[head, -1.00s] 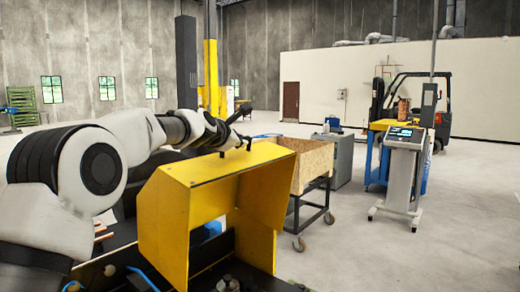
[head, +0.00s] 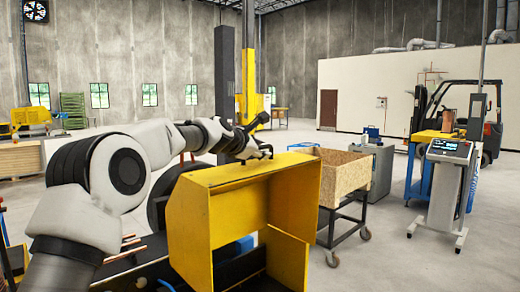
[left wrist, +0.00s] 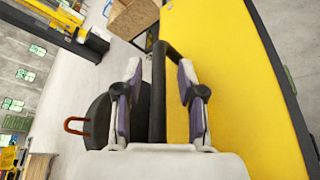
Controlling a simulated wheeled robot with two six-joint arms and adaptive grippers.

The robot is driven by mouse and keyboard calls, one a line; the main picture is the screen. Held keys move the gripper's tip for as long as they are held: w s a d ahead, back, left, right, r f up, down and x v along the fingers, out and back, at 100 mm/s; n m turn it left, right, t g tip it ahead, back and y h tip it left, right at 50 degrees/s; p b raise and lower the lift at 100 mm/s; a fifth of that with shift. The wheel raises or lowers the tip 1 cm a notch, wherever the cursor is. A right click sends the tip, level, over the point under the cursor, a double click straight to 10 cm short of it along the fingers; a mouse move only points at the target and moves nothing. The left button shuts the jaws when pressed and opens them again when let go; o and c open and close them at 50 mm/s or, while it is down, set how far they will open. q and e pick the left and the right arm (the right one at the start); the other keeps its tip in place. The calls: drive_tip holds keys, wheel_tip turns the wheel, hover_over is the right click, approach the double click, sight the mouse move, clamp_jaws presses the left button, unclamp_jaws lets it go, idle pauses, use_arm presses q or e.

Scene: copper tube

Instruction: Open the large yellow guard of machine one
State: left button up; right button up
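The large yellow guard (head: 235,195) stands in the middle of the head view, with its hollow inner side partly showing. My left gripper (head: 262,154) is at the top edge of the guard. In the left wrist view, a black handle bar (left wrist: 158,95) runs between the two fingers of the gripper (left wrist: 159,85), beside the yellow guard face (left wrist: 235,70). Gaps show between the bar and both fingers, so the gripper is open around the bar. My right gripper is not in view.
A wooden bin on a wheeled cart (head: 342,178) stands just right of the guard. A control console (head: 442,185) and a forklift (head: 475,115) stand farther right. Dark machine parts lie below the guard. Grey floor (head: 390,260) is clear at the front right.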

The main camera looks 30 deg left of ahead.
use_arm(q)
drive_tip(key=v, duration=1.2)
drive_tip(key=shift+w, duration=0.2)
drive_tip(key=shift+s, duration=0.15)
